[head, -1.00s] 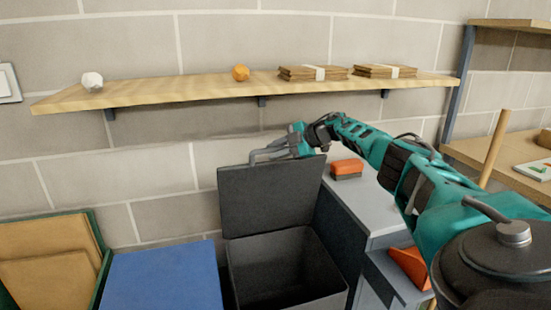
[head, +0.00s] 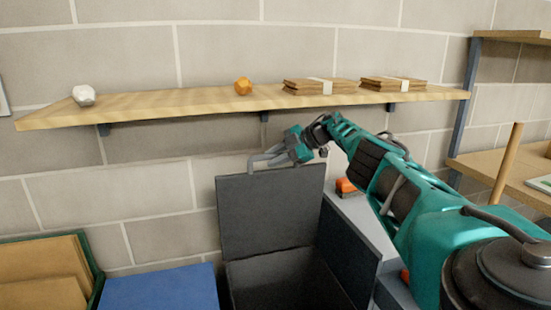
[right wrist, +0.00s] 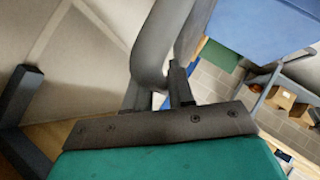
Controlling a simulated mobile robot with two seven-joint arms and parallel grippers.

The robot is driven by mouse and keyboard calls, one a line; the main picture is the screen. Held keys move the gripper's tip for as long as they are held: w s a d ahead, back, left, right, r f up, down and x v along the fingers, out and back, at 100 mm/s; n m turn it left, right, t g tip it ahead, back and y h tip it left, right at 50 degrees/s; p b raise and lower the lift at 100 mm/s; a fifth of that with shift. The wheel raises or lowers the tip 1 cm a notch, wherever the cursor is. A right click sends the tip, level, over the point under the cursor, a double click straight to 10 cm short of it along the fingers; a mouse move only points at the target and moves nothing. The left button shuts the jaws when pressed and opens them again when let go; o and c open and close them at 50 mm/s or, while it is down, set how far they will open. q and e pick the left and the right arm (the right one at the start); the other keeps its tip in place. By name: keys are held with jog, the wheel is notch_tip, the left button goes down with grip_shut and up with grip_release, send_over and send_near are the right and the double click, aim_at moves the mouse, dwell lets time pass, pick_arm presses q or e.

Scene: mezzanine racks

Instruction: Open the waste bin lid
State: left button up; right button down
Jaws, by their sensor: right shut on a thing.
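The waste bin (head: 229,285) is dark grey and stands open at the lower middle of the head view. Its lid (head: 268,215) is raised upright behind the opening, near the wall, and the dark inside (head: 275,280) shows. My right gripper (head: 256,163), with grey curved fingers, is at the top edge of the lid and shut on it, though the exact contact is hard to see. In the right wrist view the gripper's fingers (right wrist: 170,55) fill the middle, and what lies between them is unclear. My left gripper is not in view.
A wooden shelf (head: 215,101) with a white ball, an orange ball and cardboard stacks runs along the wall above. A blue box (head: 160,289) stands left of the bin. A grey cabinet with an orange-topped block (head: 346,187) is to the right.

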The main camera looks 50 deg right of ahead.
jog(key=shift+a, duration=0.1)
jog(key=c, duration=1.1)
grip_release()
jog(key=shift+s+d+r+p, duration=0.2)
jog(key=shift+p, duration=0.15)
jog(key=p+v, duration=0.2)
jog(key=v, duration=0.2)
jog(key=shift+s+r, duration=0.2)
jog(key=shift+s, duration=0.1)
jog(key=shift+s+d+f+b, duration=0.1)
jog(key=shift+s+d+b, duration=0.2)
jog(key=shift+s+d, duration=1)
jog(key=shift+s+d+r+b, duration=0.1)
jog(key=shift+s+d+b, duration=0.3)
jog(key=shift+s, duration=1.85)
jog(key=shift+s+d+f+b, duration=0.1)
jog(key=shift+s+d+b, duration=0.15)
jog(key=shift+s+d, duration=1.05)
jog(key=shift+s+a, duration=0.4)
jog(key=shift+a, duration=0.05)
